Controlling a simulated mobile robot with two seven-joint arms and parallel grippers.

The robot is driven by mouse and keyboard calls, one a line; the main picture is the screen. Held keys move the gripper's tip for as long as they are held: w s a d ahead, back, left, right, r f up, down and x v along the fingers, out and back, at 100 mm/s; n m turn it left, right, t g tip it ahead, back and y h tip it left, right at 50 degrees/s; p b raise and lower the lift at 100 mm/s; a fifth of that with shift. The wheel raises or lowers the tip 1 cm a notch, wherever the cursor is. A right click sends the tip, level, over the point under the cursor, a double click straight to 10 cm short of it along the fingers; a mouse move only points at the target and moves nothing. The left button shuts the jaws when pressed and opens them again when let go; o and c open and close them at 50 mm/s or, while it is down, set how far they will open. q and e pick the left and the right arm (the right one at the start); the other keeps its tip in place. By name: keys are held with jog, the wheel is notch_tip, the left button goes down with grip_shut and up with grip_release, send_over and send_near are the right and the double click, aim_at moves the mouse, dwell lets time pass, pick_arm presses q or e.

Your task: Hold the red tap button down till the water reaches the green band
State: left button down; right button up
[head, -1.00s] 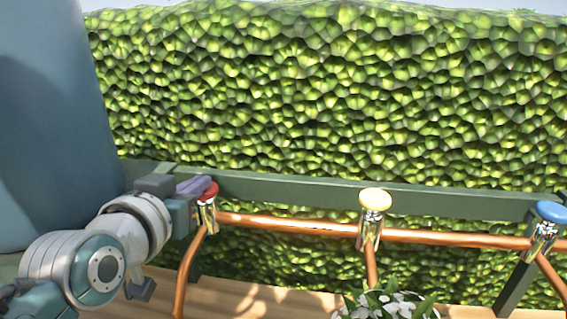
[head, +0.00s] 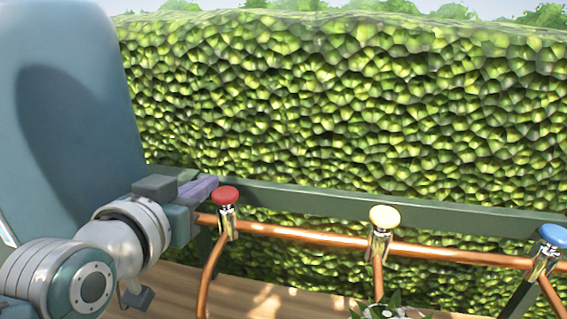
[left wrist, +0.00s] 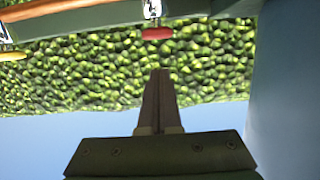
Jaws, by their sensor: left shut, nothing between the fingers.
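The red tap button (head: 225,195) sits on top of a chrome tap on a copper pipe, in the left half of the head view. My left gripper (head: 205,187) is shut and empty, its fingertips just left of the red button in that view. In the left wrist view the shut fingers (left wrist: 160,75) point toward the red button (left wrist: 157,33), with a visible gap between them and it. No water and no green band show in either view. My right gripper is not in view.
A yellow button (head: 384,217) and a blue button (head: 552,235) top two more taps along the copper pipe (head: 330,239). A green rail (head: 330,203) runs behind them, before a tall hedge (head: 340,110). White flowers (head: 385,311) stand at the bottom edge.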

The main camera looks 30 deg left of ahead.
pick_arm(q)
jog(key=shift+v, duration=2.75)
jog(key=shift+w+r, duration=0.1)
jog(key=shift+r, duration=0.1)
jog(key=s+d+f+m+g+h+p, duration=0.1)
jog(key=s+d+m+g+h+p, duration=0.1)
jog(key=s+d+g, duration=0.45)
jog(key=s+d+f+m+g+h+p, duration=0.1)
jog(key=s+d+m+g+h+p, duration=0.2)
jog(key=s, duration=0.7)
notch_tip(320, 180, up, 37)
jog(key=a+g+y+p, duration=0.1)
jog(key=p, duration=3.6)
jog(key=shift+s+r+g+p, duration=0.25)
jog(key=shift+g+p, duration=0.1)
jog(key=shift+a, duration=0.15)
